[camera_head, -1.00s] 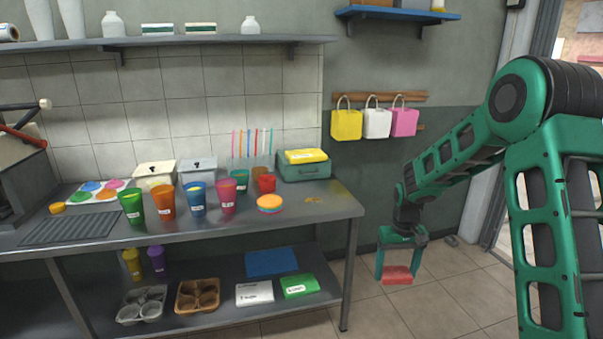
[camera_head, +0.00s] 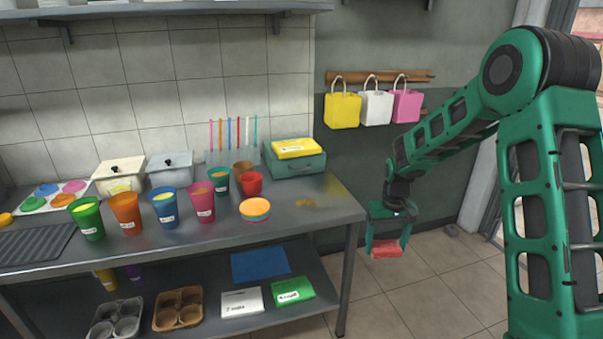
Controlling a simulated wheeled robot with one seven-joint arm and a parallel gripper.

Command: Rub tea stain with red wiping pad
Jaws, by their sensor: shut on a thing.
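A brownish tea stain (camera_head: 306,203) lies on the bare right part of the metal counter (camera_head: 325,215). My gripper (camera_head: 387,244) points down and is shut on the red wiping pad (camera_head: 386,251). It holds the pad in the air to the right of the counter's right edge, apart from the counter and the stain. The gripper's two fingers stand at either side of the pad.
Stacked coloured lids (camera_head: 255,209) and a red cup (camera_head: 251,183) stand left of the stain. A green-grey box (camera_head: 295,164) with a yellow pack (camera_head: 298,148) stands behind it. Bags (camera_head: 342,110) hang on the wall. Open floor (camera_head: 445,270) lies right of the counter.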

